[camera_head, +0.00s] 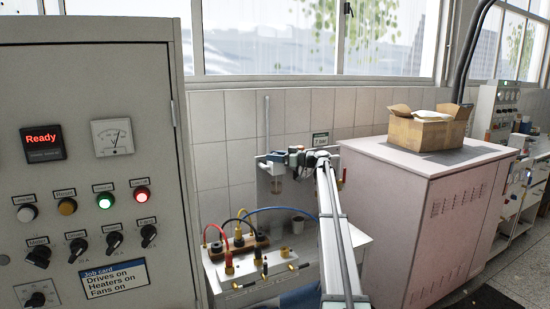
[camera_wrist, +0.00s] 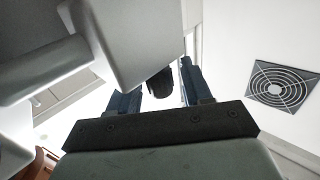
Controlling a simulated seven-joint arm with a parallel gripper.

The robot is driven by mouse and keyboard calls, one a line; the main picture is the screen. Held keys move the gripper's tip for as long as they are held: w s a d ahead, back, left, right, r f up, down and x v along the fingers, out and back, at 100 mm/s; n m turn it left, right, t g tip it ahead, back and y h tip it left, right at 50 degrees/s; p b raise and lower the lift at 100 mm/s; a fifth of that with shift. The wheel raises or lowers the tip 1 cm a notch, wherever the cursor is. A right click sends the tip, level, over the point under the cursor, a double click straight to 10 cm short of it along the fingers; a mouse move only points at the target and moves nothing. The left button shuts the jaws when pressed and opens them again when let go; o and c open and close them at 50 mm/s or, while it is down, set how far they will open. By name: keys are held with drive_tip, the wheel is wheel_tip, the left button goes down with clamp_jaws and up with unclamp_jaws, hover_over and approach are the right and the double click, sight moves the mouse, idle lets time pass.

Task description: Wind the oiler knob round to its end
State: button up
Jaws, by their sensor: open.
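My gripper (camera_head: 266,159) is at the end of my arm, by the tiled wall above the bench. A small oiler with a brownish clear body (camera_head: 277,184) appears just below it; its knob cannot be made out in this view. In the wrist view my gripper (camera_wrist: 160,84) is open, with one blue-grey finger on each side. A dark rounded piece, apparently the oiler knob (camera_wrist: 158,85), shows between the fingers, with gaps on both sides. It does not look gripped.
A grey control cabinet (camera_head: 95,195) stands at left. A pinkish cabinet (camera_head: 420,225) with an open cardboard box (camera_head: 425,130) stands at right. A large grey body (camera_wrist: 125,45) is close to the left finger.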

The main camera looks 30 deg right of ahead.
drive_tip(key=v, duration=1.4)
drive_tip(key=shift+w+a, duration=0.1)
